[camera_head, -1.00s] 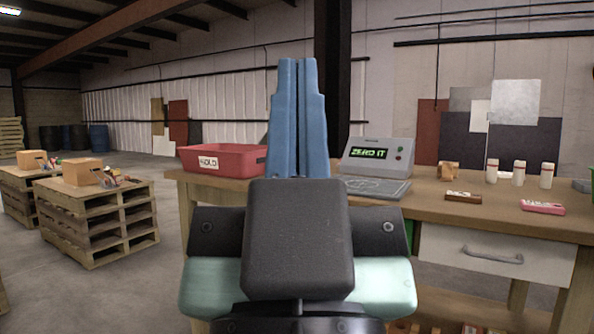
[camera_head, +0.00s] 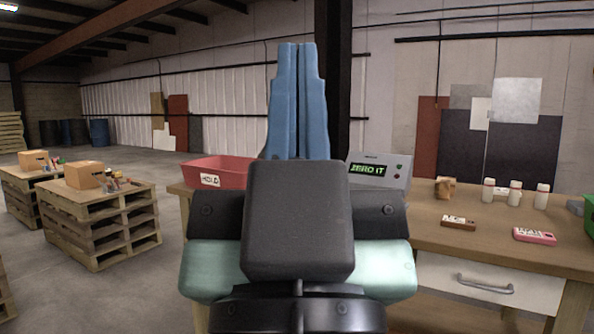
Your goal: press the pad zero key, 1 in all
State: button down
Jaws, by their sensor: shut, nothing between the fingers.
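A grey device (camera_head: 394,163) stands on the wooden workbench, just right of my gripper. Its green-lit display (camera_head: 367,169) reads "ZERO IT". A red and a green light or button sit at the right of the display. The flat pad in front of the device is hidden behind my gripper and arm, and I cannot see a zero key. My gripper (camera_head: 298,52) has blue fingers, pointing up in the picture, shut together with nothing between them. It appears in front of the bench, apart from the device.
A red bin (camera_head: 215,168) labelled "HOLD" stands left on the workbench (camera_head: 430,228). Right of the device are a small brown box (camera_head: 445,187), several white bottles (camera_head: 515,192), a brown block (camera_head: 458,223) and a pink block (camera_head: 534,236). Pallets (camera_head: 98,222) with boxes stand at left.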

notch_tip(320, 180, up, 33)
jog(key=p, duration=3)
jog(key=shift+f, duration=0.2)
jog(key=shift+a, duration=0.1)
